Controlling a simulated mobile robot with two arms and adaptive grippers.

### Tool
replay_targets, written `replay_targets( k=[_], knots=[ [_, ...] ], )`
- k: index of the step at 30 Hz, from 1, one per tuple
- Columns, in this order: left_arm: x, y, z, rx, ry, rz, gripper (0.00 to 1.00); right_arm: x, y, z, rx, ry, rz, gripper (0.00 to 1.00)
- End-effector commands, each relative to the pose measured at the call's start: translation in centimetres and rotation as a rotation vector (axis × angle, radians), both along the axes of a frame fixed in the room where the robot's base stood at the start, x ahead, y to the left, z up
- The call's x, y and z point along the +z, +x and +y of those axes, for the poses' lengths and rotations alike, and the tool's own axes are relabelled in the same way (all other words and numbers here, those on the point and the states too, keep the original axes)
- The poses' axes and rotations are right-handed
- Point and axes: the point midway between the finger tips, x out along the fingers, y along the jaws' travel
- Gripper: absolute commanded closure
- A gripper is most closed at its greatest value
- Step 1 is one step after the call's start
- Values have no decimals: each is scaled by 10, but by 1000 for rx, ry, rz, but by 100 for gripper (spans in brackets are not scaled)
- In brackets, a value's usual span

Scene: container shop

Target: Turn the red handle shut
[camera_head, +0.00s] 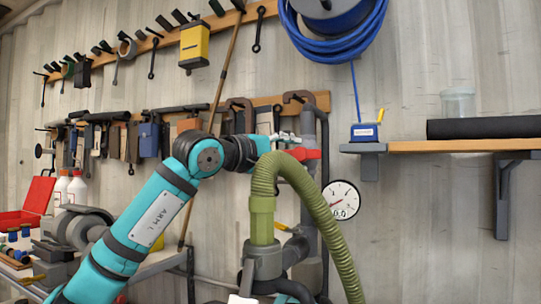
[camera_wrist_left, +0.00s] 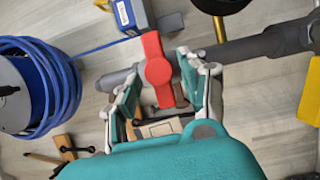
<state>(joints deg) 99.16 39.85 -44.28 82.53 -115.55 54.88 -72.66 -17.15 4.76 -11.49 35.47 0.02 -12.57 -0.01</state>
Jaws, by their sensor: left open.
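The red handle (camera_head: 305,154) sits on a grey upright pipe (camera_head: 309,128) behind the top of the green hose, in the middle of the head view. In the left wrist view the red handle (camera_wrist_left: 157,69) lies crosswise to the grey pipe (camera_wrist_left: 262,46). My left gripper (camera_head: 290,141) is at the handle. In the wrist view its open fingers (camera_wrist_left: 162,76) stand on either side of the handle, with gaps visible. Whether either finger touches it I cannot tell. My right gripper is not in view.
A thick green hose (camera_head: 262,185) arches close below my left gripper. A round gauge (camera_head: 341,200) is right of the pipe. A wooden shelf (camera_head: 420,146) holds a black tube (camera_head: 485,128). A blue hose reel (camera_head: 333,18) hangs above, and tools hang on rails at left.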

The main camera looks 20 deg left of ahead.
Motion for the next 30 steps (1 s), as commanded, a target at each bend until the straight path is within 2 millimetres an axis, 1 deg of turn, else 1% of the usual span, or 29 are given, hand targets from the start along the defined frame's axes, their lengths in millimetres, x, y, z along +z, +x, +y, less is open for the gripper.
replay_targets(
  k=[1,6,9,13,18,30],
  knots=[
    [0,-10,6,3,3,-3,56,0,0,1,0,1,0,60],
    [0,-44,22,4,0,-2,56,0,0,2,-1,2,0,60],
    [-1,-62,29,3,1,-2,56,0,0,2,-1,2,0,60],
    [-1,-78,37,2,-1,0,56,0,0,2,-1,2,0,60],
    [-1,-88,41,2,-1,0,56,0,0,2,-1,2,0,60],
    [-1,-89,41,1,-1,0,56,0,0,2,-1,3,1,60]
  ],
)
